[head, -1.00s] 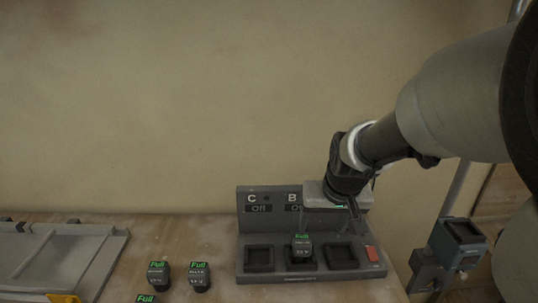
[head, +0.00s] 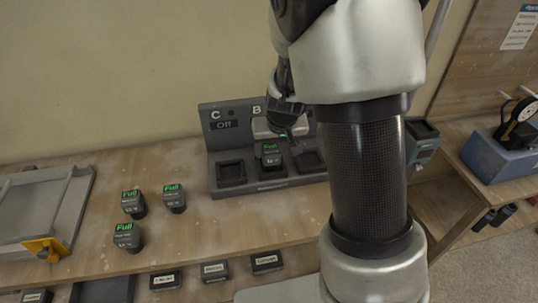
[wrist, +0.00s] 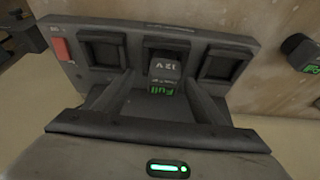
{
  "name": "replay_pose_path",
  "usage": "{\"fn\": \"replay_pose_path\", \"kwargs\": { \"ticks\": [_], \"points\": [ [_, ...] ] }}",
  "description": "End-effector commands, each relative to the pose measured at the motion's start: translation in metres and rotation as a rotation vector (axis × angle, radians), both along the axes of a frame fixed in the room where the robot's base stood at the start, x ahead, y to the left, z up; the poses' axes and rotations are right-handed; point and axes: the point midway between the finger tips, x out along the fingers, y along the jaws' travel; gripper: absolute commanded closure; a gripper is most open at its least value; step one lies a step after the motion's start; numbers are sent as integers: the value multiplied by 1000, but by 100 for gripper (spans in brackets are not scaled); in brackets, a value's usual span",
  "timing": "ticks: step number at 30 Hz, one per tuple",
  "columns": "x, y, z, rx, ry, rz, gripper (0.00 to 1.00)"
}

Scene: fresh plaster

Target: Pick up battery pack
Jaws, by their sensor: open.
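A dark battery pack (head: 269,155) with a green "Full" display sits in the middle slot of the grey charger (head: 216,140). In the wrist view this pack (wrist: 165,68) shows its "12 V" marking, upside down. Three more packs with "Full" displays stand on the bench to the left: one (head: 132,204), another (head: 174,198) and a third (head: 127,236). My gripper (head: 288,142) is over the charger, partly hidden by my arm. In the wrist view my gripper (wrist: 163,98) is open and empty, its fingers spread, with the charger's pack ahead between them.
The charger's left slot (head: 231,173) and right slot (head: 310,161) are empty. A red switch (wrist: 62,49) shows in the wrist view. A grey tray (head: 40,205) with a yellow latch lies at the left. A blue box (head: 497,158) stands on the right bench.

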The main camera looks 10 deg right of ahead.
Motion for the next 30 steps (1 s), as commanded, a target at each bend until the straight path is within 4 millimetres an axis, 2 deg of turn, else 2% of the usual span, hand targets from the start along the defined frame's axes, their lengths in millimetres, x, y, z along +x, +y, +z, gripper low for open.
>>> {"fn": "replay_pose_path", "kwargs": {
  "ticks": [5,15,23,30],
  "points": [
    [5,1,-10,0,2,1,36],
    [26,6,-49,0,2,-1,36],
    [27,6,-51,0,0,1,36],
    [27,6,-51,0,0,1,75]
  ]
}}
